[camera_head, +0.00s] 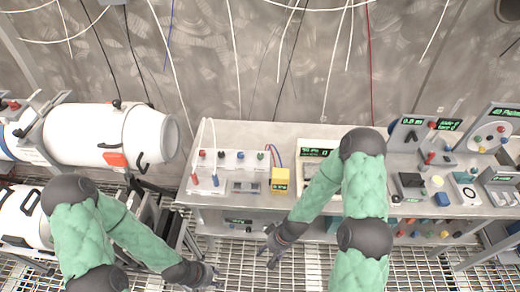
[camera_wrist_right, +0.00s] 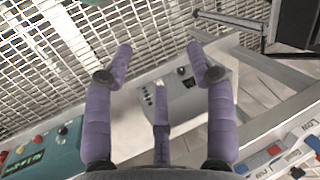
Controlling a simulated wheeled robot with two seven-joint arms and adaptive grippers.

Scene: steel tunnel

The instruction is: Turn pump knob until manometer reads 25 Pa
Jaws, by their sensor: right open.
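My right gripper (camera_head: 274,246) is in front of the bench's front edge in the head view. In the right wrist view its three purple fingers (camera_wrist_right: 161,75) are spread open with nothing between them. Beyond them is a pale panel with a small dark knob (camera_wrist_right: 181,71); I cannot tell whether it is the pump knob. My left gripper (camera_head: 207,277) is low in the head view, over the floor grating left of the right gripper, and its fingers are too small to judge. A panel with a green display (camera_head: 500,112) stands at the far right; its reading is illegible, and I cannot identify the manometer.
A long bench (camera_head: 260,202) carries several instruments, including a yellow meter (camera_head: 280,180). A lower shelf with more devices runs underneath. Large white cylinders (camera_head: 90,133) lie at the left. The grating floor (camera_head: 255,278) in front is clear. A teal device (camera_wrist_right: 45,150) shows in the wrist view.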

